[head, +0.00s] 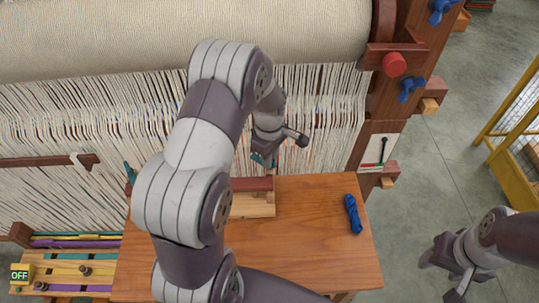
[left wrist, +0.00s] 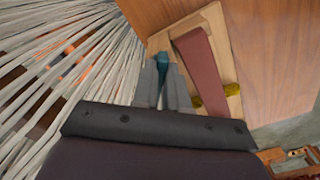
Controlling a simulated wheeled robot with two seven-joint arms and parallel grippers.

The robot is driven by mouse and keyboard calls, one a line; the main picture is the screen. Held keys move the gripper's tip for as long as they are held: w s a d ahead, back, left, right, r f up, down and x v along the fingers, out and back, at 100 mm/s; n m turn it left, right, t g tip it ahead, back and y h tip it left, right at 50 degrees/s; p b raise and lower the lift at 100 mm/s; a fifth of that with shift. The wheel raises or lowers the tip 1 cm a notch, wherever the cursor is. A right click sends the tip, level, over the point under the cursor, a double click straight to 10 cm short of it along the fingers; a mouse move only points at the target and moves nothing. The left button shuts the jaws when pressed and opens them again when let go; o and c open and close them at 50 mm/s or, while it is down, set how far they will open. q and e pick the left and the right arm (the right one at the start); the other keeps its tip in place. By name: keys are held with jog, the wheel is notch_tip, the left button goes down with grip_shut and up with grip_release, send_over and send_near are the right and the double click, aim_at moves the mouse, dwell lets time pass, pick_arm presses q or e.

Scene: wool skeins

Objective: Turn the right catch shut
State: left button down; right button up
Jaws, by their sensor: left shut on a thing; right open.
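The right catch (left wrist: 163,58) is a small teal piece at the edge of a light wooden board (left wrist: 222,35) that carries a red-brown bar (left wrist: 193,55). My left gripper (left wrist: 164,72) is shut on this catch. In the head view, the left gripper (head: 264,165) is at the bar's right end, by the warp threads, and the teal catch (head: 258,159) shows only in part. Its exact angle is hard to tell. Another teal piece (head: 129,171) stands to the left, partly behind my arm. My right gripper (head: 457,284) is open and empty at the lower right, off the table.
The wooden table (head: 310,230) holds a blue skein (head: 353,214) at its right; the table between is clear. Pale warp threads (head: 320,110) and the loom's post (head: 385,120) stand behind.

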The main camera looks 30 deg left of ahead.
pick_arm(q)
jog(key=n, duration=0.5)
jog(key=shift+n+p, duration=0.3)
jog(key=shift+p, duration=0.1)
jog(key=n, duration=0.4)
jog(key=n+p, duration=0.1)
jog(key=n, duration=0.4)
jog(key=shift+n, duration=0.4)
jog(key=n, duration=0.4)
jog(key=shift+n, duration=0.4)
jog(key=c, duration=1.2)
grip_release()
jog(key=shift+o, duration=0.2)
